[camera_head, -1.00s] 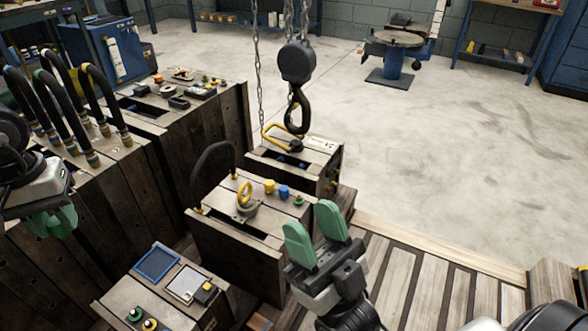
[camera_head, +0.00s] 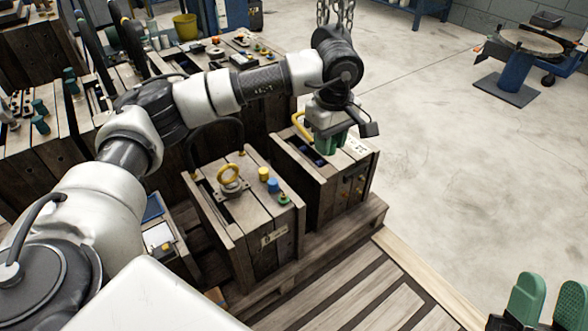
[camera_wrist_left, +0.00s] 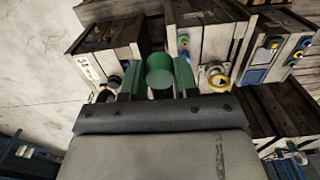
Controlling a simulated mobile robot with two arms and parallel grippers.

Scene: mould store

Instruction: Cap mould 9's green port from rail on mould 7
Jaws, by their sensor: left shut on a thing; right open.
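My left gripper (camera_head: 334,143) hangs above the top of the rear mould (camera_head: 335,185). In the left wrist view it is shut on a green cylindrical cap (camera_wrist_left: 160,72), held between its green fingers. The head view hides most of this cap behind the fingers. The nearer mould (camera_head: 224,212) carries a yellow ring (camera_head: 229,174), a yellow cap (camera_head: 263,173), a blue cap (camera_head: 273,185) and a low green port (camera_head: 283,199) in a row. I cannot read the mould numbers surely. My right gripper (camera_head: 549,290) is open and empty at the lower right.
Both moulds stand on a wooden pallet (camera_head: 345,300). Larger moulds with hoses and fittings stand to the left. Chains (camera_head: 336,12) hang behind my left arm, and the hook is hidden.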

